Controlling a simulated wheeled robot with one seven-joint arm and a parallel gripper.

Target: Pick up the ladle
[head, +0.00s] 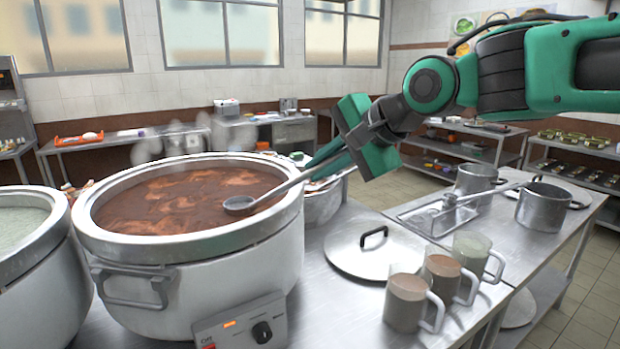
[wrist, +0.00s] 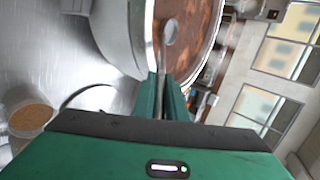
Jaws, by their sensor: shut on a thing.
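The ladle (head: 240,204) is grey metal, with its round bowl over the reddish-brown congee, near the right rim of the large white stockpot (head: 200,275). Whether the bowl touches the congee is hard to tell. Its handle slopes up to the right across the rim to my gripper (head: 325,156). My gripper is shut on the handle. In the wrist view the green fingers (wrist: 163,92) close on the handle, and the ladle bowl (wrist: 171,33) shows beyond them over the pot.
A flat lid (head: 360,262) lies right of the pot, with several mugs (head: 407,303) in front of it. Saucepans (head: 541,208) and a metal tray (head: 415,218) stand on the right side. Another stockpot (head: 22,255) stands at the left. Steam rises behind the pot.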

